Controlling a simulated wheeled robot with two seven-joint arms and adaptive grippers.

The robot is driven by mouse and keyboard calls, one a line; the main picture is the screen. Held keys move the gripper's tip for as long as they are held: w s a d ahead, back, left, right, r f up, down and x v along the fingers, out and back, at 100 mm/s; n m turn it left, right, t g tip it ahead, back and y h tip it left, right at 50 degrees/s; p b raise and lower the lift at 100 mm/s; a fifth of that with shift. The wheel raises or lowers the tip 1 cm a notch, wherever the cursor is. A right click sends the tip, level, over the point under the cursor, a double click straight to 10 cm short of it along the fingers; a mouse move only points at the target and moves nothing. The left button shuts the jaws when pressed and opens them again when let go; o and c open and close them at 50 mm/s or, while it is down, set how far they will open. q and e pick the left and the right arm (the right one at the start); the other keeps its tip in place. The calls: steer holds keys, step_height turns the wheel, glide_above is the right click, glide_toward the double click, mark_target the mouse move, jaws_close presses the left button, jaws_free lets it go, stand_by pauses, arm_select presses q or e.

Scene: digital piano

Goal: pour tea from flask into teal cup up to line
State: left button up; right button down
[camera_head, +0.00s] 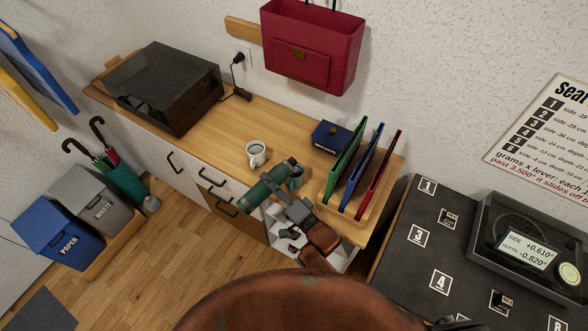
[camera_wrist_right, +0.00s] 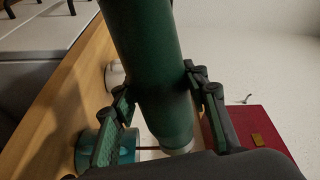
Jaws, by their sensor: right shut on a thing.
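The green flask (camera_head: 262,188) is tilted in the head view, its upper right end above the teal cup (camera_head: 296,177). My right gripper (camera_head: 283,195) is shut on the flask's body. In the right wrist view the flask (camera_wrist_right: 147,50) lies between the two fingers (camera_wrist_right: 160,95), and its pale-rimmed mouth is close to the teal cup (camera_wrist_right: 124,152). A thin brown stream shows between the mouth and the cup. The cup stands on the wooden counter, partly hidden by the flask and a finger. Its line and tea level cannot be seen. My left gripper is not in view.
A white mug (camera_head: 256,153) stands on the counter (camera_head: 215,127) left of the cup. A rack with green, blue and red upright folders (camera_head: 361,168) is close on the right. A dark blue box (camera_head: 331,137) is behind. A dark-lidded case (camera_head: 165,87) is at far left.

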steer(key=shift+w+d+r+m+p, duration=0.15)
steer(key=shift+r+m+p, duration=0.2)
steer(key=shift+p, duration=0.2)
steer(key=shift+w+d+r+m+p, duration=0.1)
steer(key=shift+r+m+p, duration=0.25)
steer(key=shift+p, duration=0.15)
stand_by(2.3)
steer(key=shift+m+p, duration=0.3)
stand_by(1.7)
